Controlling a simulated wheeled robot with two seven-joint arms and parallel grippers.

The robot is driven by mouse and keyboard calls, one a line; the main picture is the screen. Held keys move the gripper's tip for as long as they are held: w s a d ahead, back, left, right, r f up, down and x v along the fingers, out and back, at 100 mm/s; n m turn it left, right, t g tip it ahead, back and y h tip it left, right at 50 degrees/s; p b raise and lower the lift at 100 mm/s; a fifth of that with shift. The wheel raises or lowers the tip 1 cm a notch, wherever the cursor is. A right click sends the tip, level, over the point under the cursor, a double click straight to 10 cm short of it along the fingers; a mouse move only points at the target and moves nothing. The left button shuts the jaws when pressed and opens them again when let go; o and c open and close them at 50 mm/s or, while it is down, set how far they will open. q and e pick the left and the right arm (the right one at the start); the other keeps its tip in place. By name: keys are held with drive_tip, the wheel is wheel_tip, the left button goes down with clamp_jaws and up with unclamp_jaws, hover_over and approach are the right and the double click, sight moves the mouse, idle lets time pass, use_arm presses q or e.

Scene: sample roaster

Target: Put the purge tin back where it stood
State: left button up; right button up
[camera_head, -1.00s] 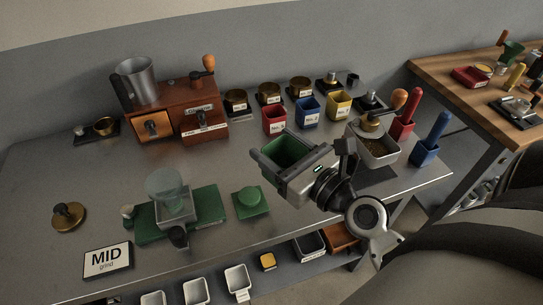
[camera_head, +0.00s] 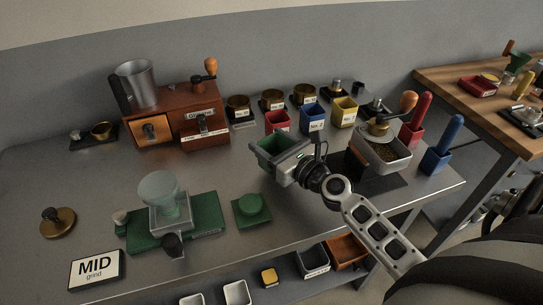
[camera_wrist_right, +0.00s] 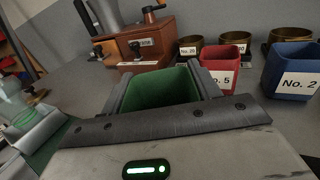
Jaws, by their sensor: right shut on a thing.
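My right gripper (camera_head: 284,155) is shut on a green square tin (camera_head: 265,151), the one I take for the purge tin. It holds the tin over the middle of the metal table, its open top facing up and slightly tilted. In the right wrist view the green tin (camera_wrist_right: 163,88) sits between the two fingers, its inside looking empty. Any label on it is hidden. Whether its base touches the table cannot be told. My left gripper is not in view.
Red (camera_head: 278,121), blue (camera_head: 312,118) and yellow (camera_head: 344,112) tins stand behind the held tin. A wooden grinder (camera_head: 174,118) is behind left, a green base with a clear hopper (camera_head: 158,188) front left.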

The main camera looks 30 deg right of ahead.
wheel_tip(320, 180, down, 2)
drive_tip(key=shift+f+b, duration=0.2)
drive_tip(key=shift+b, duration=0.3)
drive_tip(key=shift+f, duration=0.1)
drive_tip(key=shift+r, duration=0.2)
drive_tip(key=shift+f, duration=0.25)
drive_tip(key=o, duration=1.1)
drive_tip(key=shift+r, duration=0.15)
